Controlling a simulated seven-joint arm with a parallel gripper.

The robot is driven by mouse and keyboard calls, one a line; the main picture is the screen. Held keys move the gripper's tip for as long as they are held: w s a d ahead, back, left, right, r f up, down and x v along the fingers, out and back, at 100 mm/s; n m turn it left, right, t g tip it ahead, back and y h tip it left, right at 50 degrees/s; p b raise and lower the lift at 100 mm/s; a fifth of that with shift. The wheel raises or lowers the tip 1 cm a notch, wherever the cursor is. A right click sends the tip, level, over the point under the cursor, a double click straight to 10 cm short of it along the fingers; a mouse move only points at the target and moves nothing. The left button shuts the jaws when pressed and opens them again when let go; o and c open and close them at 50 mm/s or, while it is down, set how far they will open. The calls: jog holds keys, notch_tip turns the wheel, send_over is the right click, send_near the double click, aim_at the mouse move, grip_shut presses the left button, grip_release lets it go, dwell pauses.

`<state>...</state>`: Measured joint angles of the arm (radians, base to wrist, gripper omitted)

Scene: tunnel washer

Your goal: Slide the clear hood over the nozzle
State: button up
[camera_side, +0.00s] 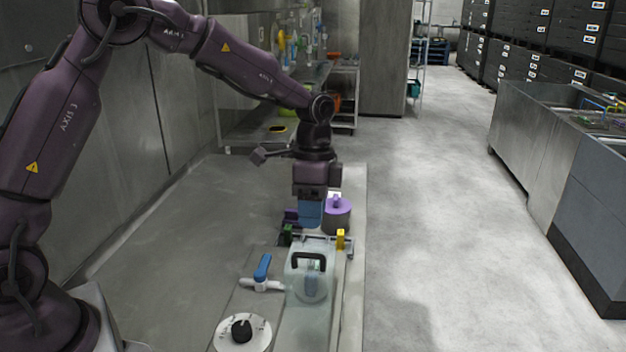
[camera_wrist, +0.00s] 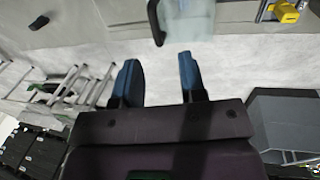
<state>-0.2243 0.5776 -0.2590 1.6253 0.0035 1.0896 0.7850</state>
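The clear hood (camera_side: 297,291) is a see-through cover with a black arched handle (camera_side: 309,256), low in the side view. Part of it shows at the top edge of the wrist view (camera_wrist: 190,22), with its handle (camera_wrist: 156,22) at its left. My gripper (camera_side: 311,222) points down with blue fingers, behind and above the hood in the side view. In the wrist view its fingers (camera_wrist: 158,60) are apart, with nothing between them, and do not touch the handle. A bluish upright shape shows through the hood; I cannot tell whether it is the nozzle.
A purple-topped grey cylinder (camera_side: 337,212) stands just right of my gripper. A yellow block (camera_side: 340,239) sits near the rail behind the hood. A blue-handled valve (camera_side: 262,269) and a black knob on a white disc (camera_side: 242,330) are left of the hood. Floor on the right is clear.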

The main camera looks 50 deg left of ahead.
notch_tip(320, 180, up, 7)
jog(key=shift+w+a+f, duration=0.2)
jog(key=shift+w+a, duration=0.25)
jog(key=s+r+n+t, duration=0.3)
jog(key=s+n, duration=0.1)
jog(key=s, duration=0.7)
jog(key=s+r+n+t+y, duration=0.1)
jog(key=s+r+n+t, duration=0.3)
jog(key=s, duration=0.8)
jog(key=shift+s+r+n+y, duration=0.2)
jog(key=shift+r+n+y, duration=0.1)
jog(key=shift+n, duration=0.2)
